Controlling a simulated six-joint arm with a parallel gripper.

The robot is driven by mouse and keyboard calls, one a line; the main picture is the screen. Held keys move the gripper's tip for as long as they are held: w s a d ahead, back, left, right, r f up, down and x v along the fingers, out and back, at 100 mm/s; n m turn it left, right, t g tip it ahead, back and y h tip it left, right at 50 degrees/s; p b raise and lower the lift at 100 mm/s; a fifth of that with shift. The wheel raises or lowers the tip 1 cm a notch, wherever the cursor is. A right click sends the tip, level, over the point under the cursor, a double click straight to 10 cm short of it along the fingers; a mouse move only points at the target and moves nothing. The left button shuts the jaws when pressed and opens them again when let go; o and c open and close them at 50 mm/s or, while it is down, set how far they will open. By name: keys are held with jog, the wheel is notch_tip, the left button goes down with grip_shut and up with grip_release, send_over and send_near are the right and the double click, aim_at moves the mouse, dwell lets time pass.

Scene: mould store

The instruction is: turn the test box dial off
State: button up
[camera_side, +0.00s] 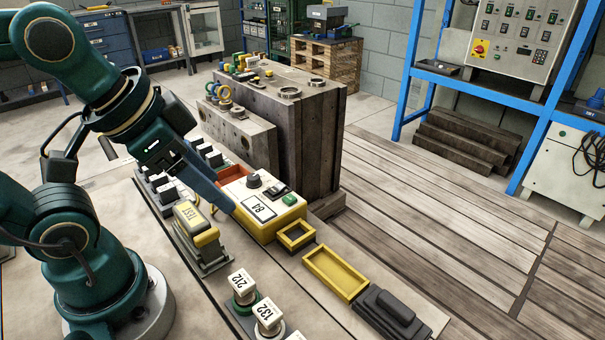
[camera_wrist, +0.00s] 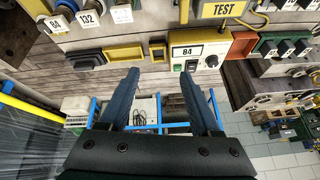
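The test box (camera_side: 262,208) is a white-topped yellow box with an "84" label; a black dial (camera_side: 254,181), dark switch and green button (camera_side: 289,199) are on top. In the wrist view the test box (camera_wrist: 198,51) is right of centre, its dial (camera_wrist: 212,61) clear in sight. The dial's setting is too small to read. My gripper (camera_wrist: 158,72) is open and empty in the wrist view, with the dial beyond and right of its right fingertip. In the side view my gripper (camera_side: 229,208) overlaps the box's left edge; I cannot tell whether they touch.
A yellow "TEST" block (camera_side: 196,227) stands left of the box, with a yellow cable. An orange tray (camera_side: 234,172) lies behind it. Yellow trays (camera_side: 335,273) and a dark block (camera_side: 392,312) line the bench edge. Numbered knobs (camera_side: 242,283) and heavy mould blocks (camera_side: 300,135) flank it.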

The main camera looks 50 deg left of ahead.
jog(key=w+a+r+m+g, duration=0.1)
jog(key=w+a+r+m, duration=0.1)
jog(key=w+r, duration=0.15)
jog(key=m+g, duration=0.1)
jog(key=g, duration=0.4)
send_over(253, 177)
notch_tip(253, 177, down, 10)
jog(key=shift+a+r, duration=0.1)
jog(key=shift+a+f, duration=0.1)
jog(key=shift+f, duration=2.45)
grip_shut()
